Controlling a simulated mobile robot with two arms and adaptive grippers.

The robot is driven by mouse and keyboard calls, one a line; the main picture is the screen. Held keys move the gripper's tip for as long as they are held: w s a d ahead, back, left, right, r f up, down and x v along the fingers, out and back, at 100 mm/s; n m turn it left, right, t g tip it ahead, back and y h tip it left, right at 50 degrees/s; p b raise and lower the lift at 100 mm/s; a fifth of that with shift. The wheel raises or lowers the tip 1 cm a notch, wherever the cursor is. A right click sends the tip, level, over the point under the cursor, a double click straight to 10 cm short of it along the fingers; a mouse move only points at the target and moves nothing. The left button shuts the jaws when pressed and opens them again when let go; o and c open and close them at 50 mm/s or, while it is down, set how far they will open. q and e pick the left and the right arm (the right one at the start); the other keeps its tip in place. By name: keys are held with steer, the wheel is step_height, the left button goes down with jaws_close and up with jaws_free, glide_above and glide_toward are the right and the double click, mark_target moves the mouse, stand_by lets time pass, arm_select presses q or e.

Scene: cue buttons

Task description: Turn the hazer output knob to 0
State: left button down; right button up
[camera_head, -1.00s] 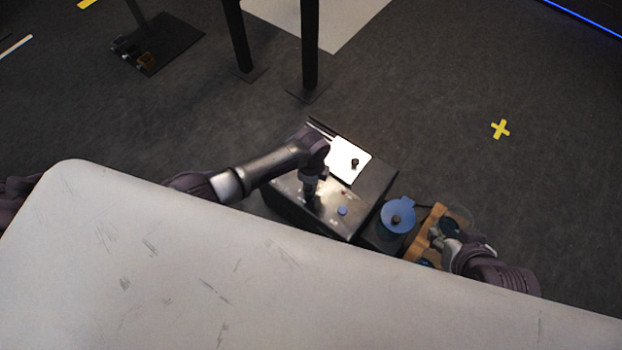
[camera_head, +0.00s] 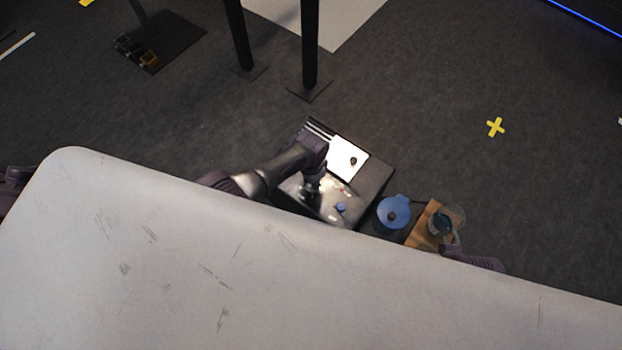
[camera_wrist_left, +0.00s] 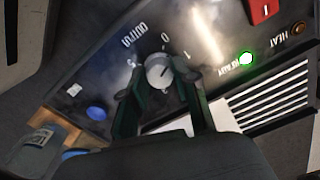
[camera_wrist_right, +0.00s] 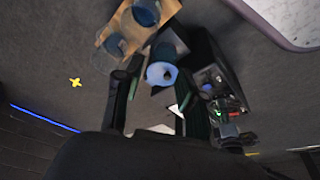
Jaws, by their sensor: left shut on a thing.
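The hazer (camera_head: 375,182) is a dark box with a metal panel, on the floor in the head view. Its output knob (camera_wrist_left: 160,71) is a round grey knob beside the OUTPUT lettering in the left wrist view, with numbers around it, 0 just above it. I cannot read its pointer surely. My left gripper (camera_wrist_left: 156,84) is shut on the knob, a finger on each side; it also shows over the panel in the head view (camera_head: 310,192). My right gripper (camera_wrist_right: 152,103) is open and empty in the right wrist view, apart from the hazer.
A pale scratched surface (camera_head: 170,260) hides parts of both arms. A green light (camera_wrist_left: 246,58) and red switch (camera_wrist_left: 264,8) are on the panel.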

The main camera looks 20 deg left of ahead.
arm_select(q)
steer(key=shift+n+p, duration=0.4)
steer(key=shift+n, duration=1.6)
arm_select(e)
steer(key=shift+s+x, duration=0.15)
steer(key=shift+x, duration=0.65)
steer(key=shift+s+x, duration=0.2)
steer(key=shift+x, duration=0.6)
steer(key=shift+f, duration=0.15)
arm_select(q)
steer(key=c, duration=0.9)
jaws_free()
steer(key=shift+o, duration=0.2)
step_height(320, 180, up, 12)
